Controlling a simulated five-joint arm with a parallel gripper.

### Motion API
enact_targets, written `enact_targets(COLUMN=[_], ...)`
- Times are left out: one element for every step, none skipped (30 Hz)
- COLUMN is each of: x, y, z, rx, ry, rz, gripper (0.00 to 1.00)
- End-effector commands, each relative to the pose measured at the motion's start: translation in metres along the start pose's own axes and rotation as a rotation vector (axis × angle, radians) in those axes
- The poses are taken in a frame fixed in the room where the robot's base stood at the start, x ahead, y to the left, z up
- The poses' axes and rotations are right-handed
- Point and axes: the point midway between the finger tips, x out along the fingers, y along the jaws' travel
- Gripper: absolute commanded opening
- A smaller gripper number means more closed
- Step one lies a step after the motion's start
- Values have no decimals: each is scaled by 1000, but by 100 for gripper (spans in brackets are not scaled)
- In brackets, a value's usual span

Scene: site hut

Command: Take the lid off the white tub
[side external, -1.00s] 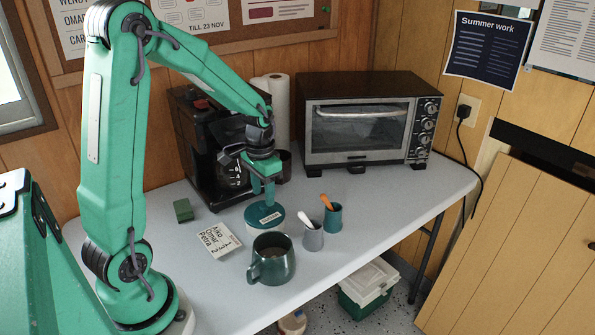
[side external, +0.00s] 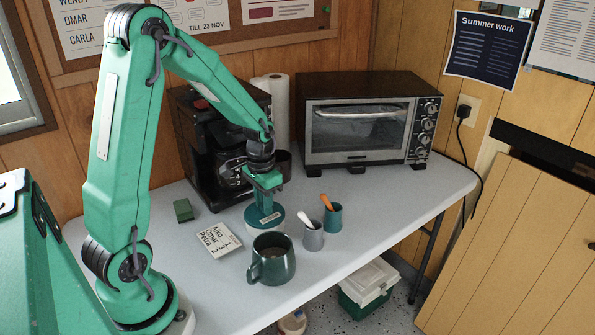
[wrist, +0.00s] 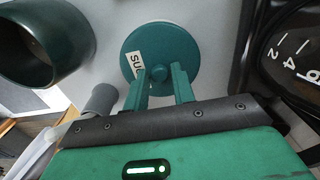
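The white tub (side external: 256,231) stands on the table behind the dark green mug, which hides part of its body. Its round teal lid (side external: 254,217) is on it, with a pale label on the rim. In the wrist view the lid (wrist: 190,50) shows from above, with a small round knob (wrist: 159,73) at its centre and a label partly reading "SU". My gripper (side external: 265,200) points down just over the lid. In the wrist view its two fingers (wrist: 160,82) are apart, one on each side of the knob. I cannot tell whether they touch it.
The mug (side external: 272,262) stands close in front of the tub. A grey cup (side external: 313,238) and a teal cup (side external: 332,220) hold utensils to the right. A coffee maker (side external: 205,150) stands close behind.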

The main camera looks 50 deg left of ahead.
Motion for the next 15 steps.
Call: enact_targets(x=[0,0,0,0,0,0,0,0,0,0,0,0,-1,-1,-2], y=[0,0,0,0,0,0,0,0,0,0,0,0,0,0,0], z=[0,0,0,0,0,0,0,0,0,0,0,0,0,0,0], rx=[0,0,0,0,0,0,0,0,0,0,0,0,0,0,0], ry=[0,0,0,0,0,0,0,0,0,0,0,1,1,1,1], rz=[0,0,0,0,0,0,0,0,0,0,0,0,0,0,0], gripper=[15,9,1,0,0,0,0,0,0,0,0,0,0,0,0])
